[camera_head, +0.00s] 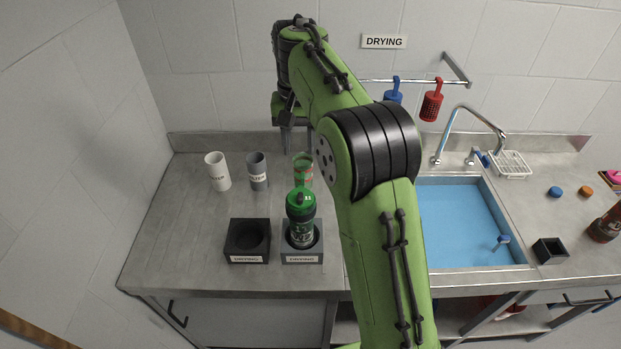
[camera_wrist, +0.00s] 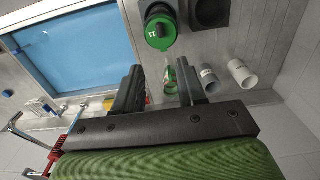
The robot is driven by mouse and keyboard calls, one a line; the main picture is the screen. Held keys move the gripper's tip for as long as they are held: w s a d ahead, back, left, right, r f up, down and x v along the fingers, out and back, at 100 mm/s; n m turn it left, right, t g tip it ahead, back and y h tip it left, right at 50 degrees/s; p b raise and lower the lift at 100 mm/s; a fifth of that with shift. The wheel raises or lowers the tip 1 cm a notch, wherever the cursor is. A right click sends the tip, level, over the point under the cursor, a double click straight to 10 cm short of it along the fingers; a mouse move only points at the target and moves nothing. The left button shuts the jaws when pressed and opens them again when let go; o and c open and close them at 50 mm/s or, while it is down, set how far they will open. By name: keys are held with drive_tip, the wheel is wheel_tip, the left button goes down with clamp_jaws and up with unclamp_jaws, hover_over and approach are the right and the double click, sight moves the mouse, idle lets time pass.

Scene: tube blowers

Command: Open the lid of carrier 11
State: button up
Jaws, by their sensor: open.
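Carrier 11 (camera_head: 302,228) stands upright in the right one of two dark square holders marked DRYING. Its green lid (camera_head: 300,203) bears the number 11 and sits on top of the body; it looks closed. In the wrist view the green lid (camera_wrist: 160,36) is at the top, beyond the fingertips. My gripper (camera_wrist: 158,80) is open with nothing between its fingers. In the head view my gripper (camera_head: 292,122) hangs above and behind the carrier, apart from it, and my arm covers much of the middle.
An empty DRYING holder (camera_head: 247,243) is left of the carrier. A white cup (camera_head: 217,172), a grey cup (camera_head: 257,171) and a green see-through cup (camera_head: 304,171) stand behind. A blue sink (camera_head: 460,225) is to the right. Blue and red baskets (camera_head: 432,103) hang from a wall rail.

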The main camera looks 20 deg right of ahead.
sight(300, 195)
drive_tip(key=f, duration=0.4)
drive_tip(key=f+b, duration=0.1)
drive_tip(key=f, duration=0.4)
drive_tip(key=f+b, duration=0.1)
drive_tip(key=f, duration=0.3)
drive_tip(key=shift+s+a+f, duration=0.15)
drive_tip(key=shift+s+f, duration=0.1)
drive_tip(key=shift+f, duration=0.15)
drive_tip(key=shift+w+f, duration=0.1)
drive_tip(key=shift+f, duration=0.35)
clamp_jaws()
